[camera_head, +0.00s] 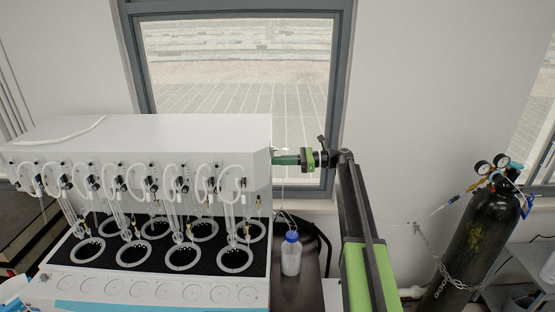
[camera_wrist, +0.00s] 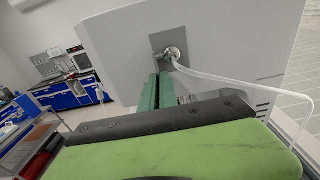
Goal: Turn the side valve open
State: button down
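The distiller (camera_head: 200,135) is a long white box with a row of glassware along its front. In the wrist view, the side valve (camera_wrist: 173,54) is a small metal fitting on a grey plate on the distiller's side wall, with a white hose running from it. My gripper (camera_head: 280,160) reaches in from the right to the distiller's right side in the head view. In the wrist view, the green fingers of my gripper (camera_wrist: 160,84) lie close together, just below the valve. They look shut with nothing visible between them. Whether the tips touch the valve is unclear.
A bottle with a blue cap (camera_head: 291,254) stands below my arm, right of the distiller. A black gas cylinder (camera_head: 475,235) with gauges is chained at the right. A window (camera_head: 240,75) is behind. Blue cabinets (camera_wrist: 75,93) show far off in the wrist view.

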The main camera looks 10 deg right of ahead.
jog(key=h+p, duration=0.1)
jog(key=p, duration=0.1)
jog(key=h+p, duration=0.1)
jog(key=p, duration=0.1)
jog(key=shift+d+r, duration=0.3)
jog(key=shift+r, duration=0.05)
jog(key=c, duration=1.6)
grip_release()
jog(key=shift+g, duration=0.3)
jog(key=shift+c, duration=0.2)
jog(key=shift+d, duration=0.1)
